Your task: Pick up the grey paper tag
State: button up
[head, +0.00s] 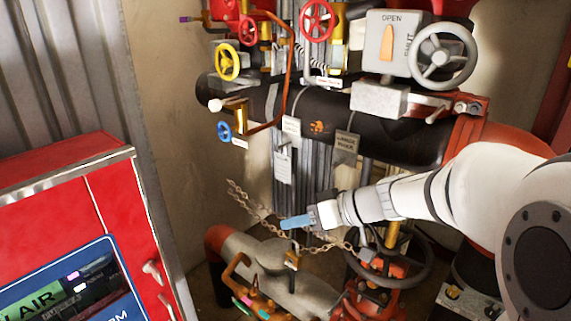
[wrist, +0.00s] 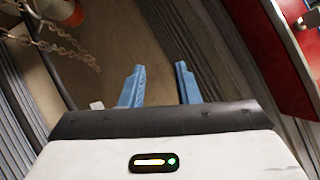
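A grey paper tag (head: 346,143) with dark print hangs on the front of the black horizontal pipe in the head view. Paler tags hang to its left: one on the pipe (head: 291,126) and a larger one (head: 283,166) below it. My gripper (head: 288,223) is below and left of the grey tag in the picture, apart from it, with blue fingers pointing left. In the wrist view my gripper (wrist: 158,67) has its two fingers spread, with nothing between them. The grey tag cannot be made out in the wrist view; a small pale thing (wrist: 97,105) shows left of the fingers.
A chain (head: 250,205) hangs beside my gripper and shows in the wrist view (wrist: 60,40). A valve handwheel (head: 390,270) and lower pipe (head: 270,265) lie below. A red cabinet (head: 120,205) stands left. Handwheels and small pipes crowd above the black pipe (head: 390,130).

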jog(key=w+n+t+y+b, duration=0.1)
jog(key=w+t+y, duration=0.15)
jog(key=w, duration=0.55)
jog(key=n+t, duration=0.1)
jog(key=t, duration=0.4)
send_near(287, 167)
jog(key=x, duration=0.3)
jog(key=shift+g, duration=0.25)
jog(key=p+x, duration=0.4)
jog(key=x, duration=0.3)
jog(key=shift+w+r, duration=0.1)
jog(key=shift+w, duration=0.1)
jog(key=shift+d, duration=0.1)
jog(key=shift+c, duration=0.2)
grip_shut()
